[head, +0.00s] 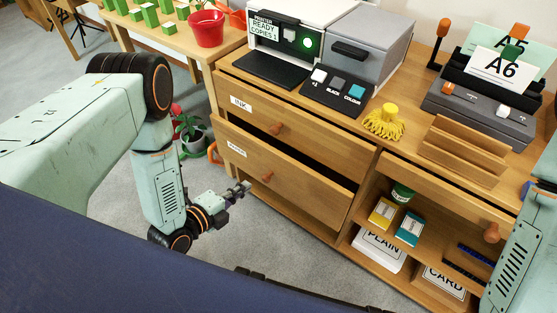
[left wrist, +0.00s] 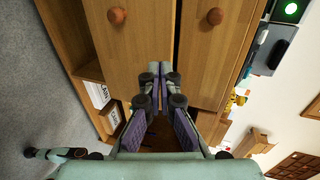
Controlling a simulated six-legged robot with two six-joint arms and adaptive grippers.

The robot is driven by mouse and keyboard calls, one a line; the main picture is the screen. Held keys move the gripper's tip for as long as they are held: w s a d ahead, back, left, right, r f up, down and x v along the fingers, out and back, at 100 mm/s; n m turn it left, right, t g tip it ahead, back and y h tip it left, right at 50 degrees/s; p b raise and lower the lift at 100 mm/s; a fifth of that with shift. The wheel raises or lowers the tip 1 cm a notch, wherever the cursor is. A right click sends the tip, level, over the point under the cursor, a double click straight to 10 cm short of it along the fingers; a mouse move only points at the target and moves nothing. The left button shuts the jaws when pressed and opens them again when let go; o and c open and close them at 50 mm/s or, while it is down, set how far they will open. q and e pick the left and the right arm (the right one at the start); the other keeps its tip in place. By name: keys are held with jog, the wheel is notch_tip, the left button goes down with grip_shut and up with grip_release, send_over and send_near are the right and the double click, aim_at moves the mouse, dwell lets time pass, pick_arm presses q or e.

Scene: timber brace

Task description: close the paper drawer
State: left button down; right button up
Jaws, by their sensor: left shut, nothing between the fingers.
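The paper drawer (head: 290,185) is the lower drawer of the wooden cabinet, with a "PAPER" label and an orange-brown knob (head: 267,177). A dark gap above its front shows it standing partly open. In the left wrist view the paper drawer front (left wrist: 130,50) appears sideways, left of the ink drawer front (left wrist: 210,55). My left gripper (head: 244,188) is shut and empty, in front of the paper drawer near its knob. Its fingertips (left wrist: 163,78) point at the drawer fronts; I cannot tell whether they touch. My right arm shows at the right edge; its gripper is out of view.
The ink drawer (head: 285,130) sits directly above. Right of the drawers is an open shelf with a green tin (head: 402,193), boxes and paper packs. A printer (head: 300,40) and a yellow brush (head: 385,122) stand on top. A potted plant (head: 190,135) stands left of the cabinet.

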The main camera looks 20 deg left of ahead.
aim_at(281, 159)
pick_arm(q)
jog(key=b+x, duration=0.1)
jog(key=x, duration=0.3)
jog(key=b+x, duration=0.2)
jog(key=x, duration=0.2)
jog(key=r+b+x, duration=0.1)
jog(key=b+x, duration=0.1)
jog(key=x, duration=0.3)
jog(key=shift+w+r, duration=0.1)
jog(key=shift+w, duration=0.1)
jog(key=shift+w+r, duration=0.1)
jog(key=shift+w, duration=0.3)
jog(key=shift+d, duration=0.1)
